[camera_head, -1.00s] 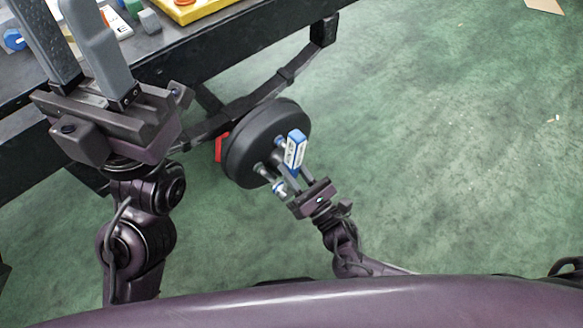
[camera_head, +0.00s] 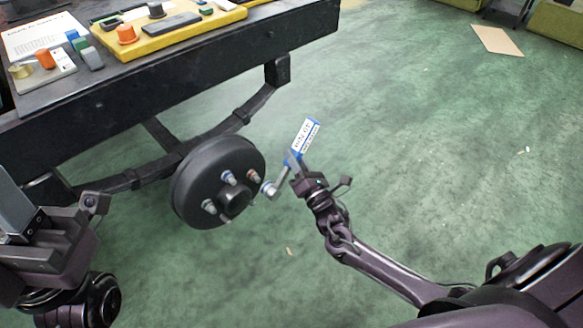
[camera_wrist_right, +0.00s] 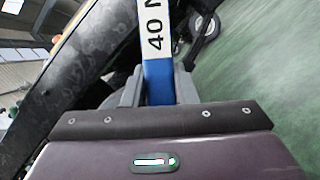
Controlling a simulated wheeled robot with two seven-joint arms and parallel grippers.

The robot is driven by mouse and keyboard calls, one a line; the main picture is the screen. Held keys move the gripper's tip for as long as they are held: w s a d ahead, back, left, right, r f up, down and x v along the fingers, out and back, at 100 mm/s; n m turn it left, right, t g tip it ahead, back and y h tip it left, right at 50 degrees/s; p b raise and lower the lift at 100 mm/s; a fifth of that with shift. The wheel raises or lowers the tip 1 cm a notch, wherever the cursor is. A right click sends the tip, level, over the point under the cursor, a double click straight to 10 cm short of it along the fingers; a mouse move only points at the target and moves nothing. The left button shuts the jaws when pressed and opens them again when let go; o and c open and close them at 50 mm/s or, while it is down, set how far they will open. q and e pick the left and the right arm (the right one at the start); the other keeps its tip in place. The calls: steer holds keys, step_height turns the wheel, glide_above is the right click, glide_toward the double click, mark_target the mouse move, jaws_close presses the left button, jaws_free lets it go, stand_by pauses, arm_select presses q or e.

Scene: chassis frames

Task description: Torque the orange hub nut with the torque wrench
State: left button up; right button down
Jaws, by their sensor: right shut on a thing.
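The dark wheel hub (camera_head: 190,190) sits on the axle under the black frame, its studded face toward me. The orange hub nut (camera_head: 253,175) appears as a small orange-tinged nut on the right of that face; a blue-marked nut (camera_head: 228,177) is left of it. My right gripper (camera_head: 298,172) is shut on the torque wrench (camera_head: 305,136), right of the hub. The wrench's white label shows "40 N" in the right wrist view (camera_wrist_right: 155,40). Its socket end (camera_head: 269,189) hangs just right of the hub, apart from the nuts. My left gripper (camera_head: 20,212) is partly cut off at the left edge.
The black bench frame (camera_head: 200,80) runs above the hub and carries a yellow tray (camera_head: 175,32) and small coloured parts. A leaf spring (camera_head: 240,115) lies behind the hub.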

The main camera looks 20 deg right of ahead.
steer(key=a+r+n+y, duration=0.1)
steer(key=a+n+y, duration=0.1)
steer(key=n, duration=0.2)
steer(key=a+r+n+y, duration=0.1)
steer(key=a+n+y, duration=0.1)
steer(key=a+n, duration=0.1)
steer(key=w+a+r+n+y+b, duration=0.1)
steer(key=a+n, duration=0.2)
steer(key=n, duration=0.1)
steer(key=shift+a+n+y, duration=0.25)
steer(key=shift+n+y, duration=0.05)
steer(key=shift+y, duration=0.1)
steer(key=shift+w+a, duration=0.1)
steer(key=shift+w, duration=0.2)
steer(key=shift+r, duration=0.1)
stand_by(1.1)
steer(key=shift+w+a, duration=0.3)
steer(key=shift+w, duration=0.55)
stand_by(1.9)
steer(key=shift+d, duration=0.1)
stand_by(0.3)
steer(key=shift+w+d+f+m+h, duration=0.15)
steer(key=shift+d+m+h, duration=0.25)
steer(key=shift+m, duration=0.35)
steer(key=shift+w+d+m+h, duration=0.2)
steer(key=shift+d+m+h, duration=0.2)
steer(key=shift+m, duration=0.3)
steer(key=shift+w+d+f+m+h, duration=0.15)
steer(key=shift+d+m+h, duration=0.2)
steer(key=shift+m, duration=0.4)
